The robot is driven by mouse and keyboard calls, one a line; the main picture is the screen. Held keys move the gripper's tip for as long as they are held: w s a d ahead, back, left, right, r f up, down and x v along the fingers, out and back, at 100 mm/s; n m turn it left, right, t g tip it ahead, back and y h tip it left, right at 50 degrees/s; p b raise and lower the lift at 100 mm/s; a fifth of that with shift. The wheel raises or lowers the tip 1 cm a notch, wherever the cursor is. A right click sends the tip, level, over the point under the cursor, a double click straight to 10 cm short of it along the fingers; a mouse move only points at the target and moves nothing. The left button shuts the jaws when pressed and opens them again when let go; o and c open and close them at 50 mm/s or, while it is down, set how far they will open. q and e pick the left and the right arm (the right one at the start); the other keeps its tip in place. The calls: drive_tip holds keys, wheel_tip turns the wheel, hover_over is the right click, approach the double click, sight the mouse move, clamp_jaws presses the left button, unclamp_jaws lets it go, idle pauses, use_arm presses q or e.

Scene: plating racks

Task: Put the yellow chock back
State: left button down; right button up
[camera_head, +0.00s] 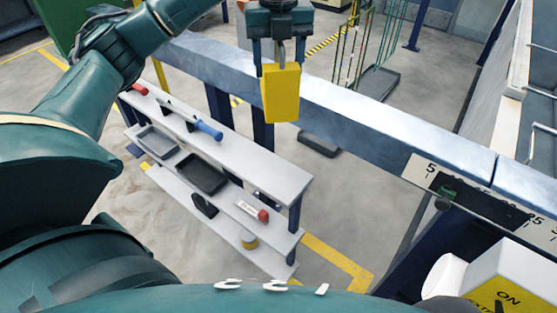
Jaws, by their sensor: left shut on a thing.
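The yellow chock (281,95) is a block with a grey loop at its top. It hangs upright from my left gripper (281,58) at the top middle of the head view. The gripper's fingers are shut on it. The chock appears in front of the long blue-grey beam, and I cannot tell how far it is from it. My right gripper is not in view.
A grey shelf unit (262,166) stands below left, holding a blue-handled tool (207,130), dark trays (201,174) and a red-ended item (262,215). The blue-grey beam (360,112) crosses the view.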

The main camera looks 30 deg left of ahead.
use_arm(q)
wheel_tip(320, 180, down, 24)
drive_tip(key=b, duration=0.1)
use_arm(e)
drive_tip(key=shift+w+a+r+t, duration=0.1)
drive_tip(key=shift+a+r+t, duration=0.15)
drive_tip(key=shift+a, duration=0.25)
use_arm(q)
drive_tip(key=shift+f, duration=0.1)
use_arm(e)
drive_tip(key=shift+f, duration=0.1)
use_arm(q)
drive_tip(key=shift+c, duration=2.2)
unclamp_jaws()
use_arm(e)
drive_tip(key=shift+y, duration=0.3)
